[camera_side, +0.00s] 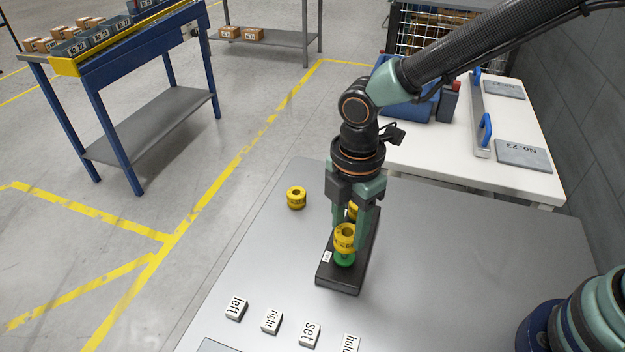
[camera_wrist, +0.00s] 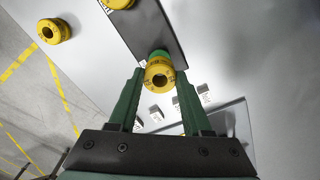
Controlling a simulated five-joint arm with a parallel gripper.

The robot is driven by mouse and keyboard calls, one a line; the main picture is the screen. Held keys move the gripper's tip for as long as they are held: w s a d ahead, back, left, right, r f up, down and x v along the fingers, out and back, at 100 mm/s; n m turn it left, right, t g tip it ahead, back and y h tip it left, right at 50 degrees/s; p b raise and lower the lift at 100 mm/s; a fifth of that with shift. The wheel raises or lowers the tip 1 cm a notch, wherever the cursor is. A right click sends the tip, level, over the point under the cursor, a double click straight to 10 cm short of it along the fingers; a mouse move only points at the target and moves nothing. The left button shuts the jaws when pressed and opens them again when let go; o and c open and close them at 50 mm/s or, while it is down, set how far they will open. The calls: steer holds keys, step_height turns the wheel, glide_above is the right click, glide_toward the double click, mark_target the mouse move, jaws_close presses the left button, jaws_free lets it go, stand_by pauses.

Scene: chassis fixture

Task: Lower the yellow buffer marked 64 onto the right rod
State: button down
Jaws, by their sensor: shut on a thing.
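My gripper (camera_side: 350,237) is shut on a yellow buffer (camera_side: 345,240), which also shows between the fingertips in the wrist view (camera_wrist: 160,74). Its marking is too small to read. The buffer is upright, with its dark hole facing up. It is over a green piece (camera_side: 345,259) at the near end of the black fixture (camera_side: 338,281). I cannot tell whether they touch. The rod there is hidden. A second yellow buffer (camera_side: 353,209) is at the fixture's far end, partly behind my fingers. A third yellow buffer (camera_side: 297,197) sits loose on the table, left of the fixture.
Small label blocks reading left (camera_side: 236,308), right (camera_side: 271,320), set (camera_side: 310,334) and a cut-off one stand along the near side of the grey table (camera_side: 470,270). The table right of the fixture is clear. A white bench (camera_side: 430,150) with blue bins stands behind.

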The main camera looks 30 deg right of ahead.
steer(key=shift+f, duration=0.1)
steer(key=shift+f, duration=1)
steer(key=shift+f, duration=0.1)
steer(key=shift+f, duration=0.3)
steer(key=shift+f, duration=0.15)
stand_by(0.8)
steer(key=shift+c, duration=1.3)
jaws_free()
